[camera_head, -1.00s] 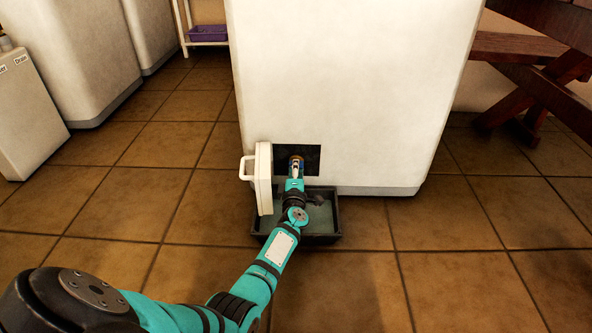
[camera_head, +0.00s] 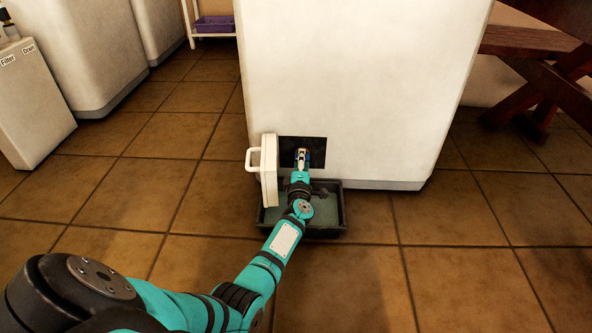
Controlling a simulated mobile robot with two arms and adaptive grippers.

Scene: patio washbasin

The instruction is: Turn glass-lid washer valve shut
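The white washer (camera_head: 360,80) stands ahead with a small dark opening (camera_head: 316,146) low on its front. The opening's white hatch door (camera_head: 268,170), with a handle, hangs open on the left. My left arm reaches across the floor to the opening. My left gripper (camera_head: 302,155) is at the opening, small and seen from behind; its fingers and the valve are hidden or too small to make out. I cannot tell whether it grips anything. My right gripper is not in view.
A dark shallow tray (camera_head: 335,234) with water in it lies on the tiled floor under the opening, below my arm. A white box labelled Filter and Drain (camera_head: 32,105) stands at left. A wooden bench (camera_head: 540,85) is at right. The front floor at right is clear.

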